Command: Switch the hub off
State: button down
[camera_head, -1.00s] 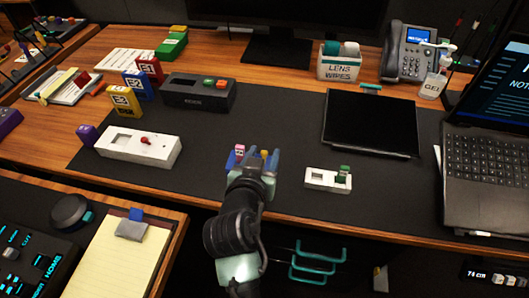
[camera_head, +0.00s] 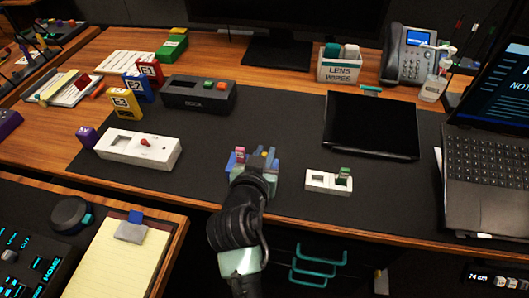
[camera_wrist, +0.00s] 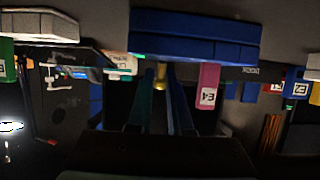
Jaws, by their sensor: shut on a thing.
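My gripper (camera_head: 262,160) is low over the front middle of the dark mat. It covers most of what lies under it. In the wrist view a long blue box (camera_wrist: 195,38) lies just ahead of my fingers; it may be the hub, but no label on it is readable. A small yellow piece (camera_wrist: 160,76) shows between my fingertips, and my gripper looks shut on it. A pink block marked E4 (camera_wrist: 208,86) stands against the box beside my fingers. The pink block also shows left of my gripper in the head view (camera_head: 239,155).
A white box with a red knob (camera_head: 144,142) lies to the left. A small white box (camera_head: 317,187) holding a green piece (camera_head: 343,176) lies close on the right. The black dock (camera_head: 185,95) is behind. A black pad (camera_head: 372,122) and laptop (camera_head: 484,150) are farther right.

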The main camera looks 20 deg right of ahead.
jog(key=shift+s+f+t+b, duration=0.1)
jog(key=shift+f+t+b, duration=0.2)
jog(key=shift+b, duration=0.8)
jog(key=b, duration=0.2)
jog(key=shift+s+a+f+t+h+b, duration=0.1)
jog(key=shift+a+f+t+h+b, duration=0.05)
jog(key=shift+t+h+b, duration=0.2)
jog(key=t+b, duration=0.1)
jog(key=b, duration=0.2)
jog(key=h+b, duration=0.1)
jog(key=b, duration=0.3)
jog(key=t+h+b, duration=0.1)
jog(key=b, duration=0.3)
jog(key=shift+s+a+f+t, duration=0.1)
jog(key=shift+s+a+t, duration=0.15)
jog(key=shift+s+t, duration=0.1)
jog(key=t+h+b, duration=0.1)
jog(key=b, duration=0.4)
jog(key=t+b, duration=0.1)
jog(key=b, duration=0.3)
jog(key=shift+s+a+t+h+b, duration=0.2)
jog(key=shift+s+t+h+b, duration=0.1)
jog(key=shift+h+b, duration=0.1)
jog(key=shift+r+b, duration=0.2)
jog(key=shift+b, duration=0.7)
jog(key=shift+s+r+t+h+b, duration=0.1)
jog(key=shift+r+t+h+b, duration=0.25)
jog(key=shift+b, duration=0.4)
jog(key=shift+f, duration=0.1)
